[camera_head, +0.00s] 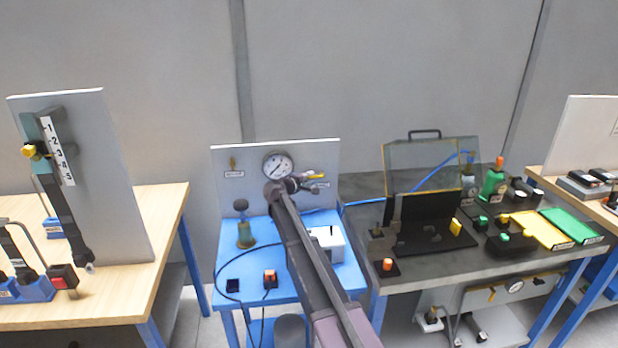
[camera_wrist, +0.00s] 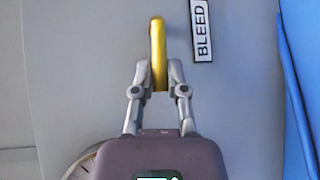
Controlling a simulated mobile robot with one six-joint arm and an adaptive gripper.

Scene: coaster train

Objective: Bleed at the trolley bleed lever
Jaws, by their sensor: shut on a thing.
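The yellow bleed lever (camera_wrist: 158,40) stands out from the grey panel in the wrist view, left of a label reading BLEED (camera_wrist: 202,30). My gripper (camera_wrist: 158,82) is shut on the lever's lower end, with one finger on each side. In the head view the yellow lever (camera_head: 315,176) shows at the right of the trolley panel (camera_head: 228,190), and my gripper (camera_head: 298,184) reaches it from the front. A round gauge (camera_head: 277,167) sits on the panel left of the lever. My arm hides part of the blue trolley top (camera_head: 262,262).
On the trolley stand a brass-coloured bottle-like part (camera_head: 245,234), an orange button (camera_head: 270,277) and a white box (camera_head: 328,243). A wooden bench (camera_head: 165,215) is at left. A dark bench (camera_head: 430,275) with an open clear-lidded case (camera_head: 432,165) is close at right.

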